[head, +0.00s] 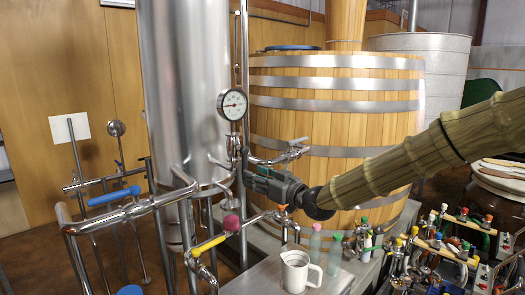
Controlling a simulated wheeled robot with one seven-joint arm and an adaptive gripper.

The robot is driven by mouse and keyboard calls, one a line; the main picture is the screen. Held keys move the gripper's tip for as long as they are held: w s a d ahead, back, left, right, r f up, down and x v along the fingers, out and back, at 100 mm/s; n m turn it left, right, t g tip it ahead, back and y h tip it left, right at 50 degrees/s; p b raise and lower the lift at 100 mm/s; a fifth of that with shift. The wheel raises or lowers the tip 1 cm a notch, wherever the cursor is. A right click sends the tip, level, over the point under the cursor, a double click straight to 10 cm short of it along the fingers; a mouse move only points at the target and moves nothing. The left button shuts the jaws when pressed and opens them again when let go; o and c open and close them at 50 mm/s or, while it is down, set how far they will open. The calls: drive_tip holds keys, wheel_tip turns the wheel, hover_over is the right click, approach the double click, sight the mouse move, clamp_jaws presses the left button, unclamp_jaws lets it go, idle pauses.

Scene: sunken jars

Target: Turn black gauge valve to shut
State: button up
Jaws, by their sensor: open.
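A round white-faced pressure gauge (232,104) stands on a thin steel pipe in front of the tall steel tank. Below it is a metal valve fitting (234,146). I cannot clearly make out a black handle there; the gripper may hide it. My gripper (246,178) reaches in from the right, just below and to the right of that fitting, its fingers pointing left. It is open, and I see nothing held between its fingers. Whether the fingers touch the valve or pipe cannot be told.
A steel tank (185,75) and a wooden vat (335,110) stand behind. Pipes with a blue handle (114,196), a yellow handle (209,245) and a pink knob (231,222) crowd the left and below. A white jug (296,271) stands below the gripper. Several bottles and taps fill the lower right.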

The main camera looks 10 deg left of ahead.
sight(245, 165)
drive_tip(key=shift+x, duration=1.35)
drive_tip(key=shift+a, duration=0.1)
drive_tip(key=shift+x, duration=1.3)
clamp_jaws()
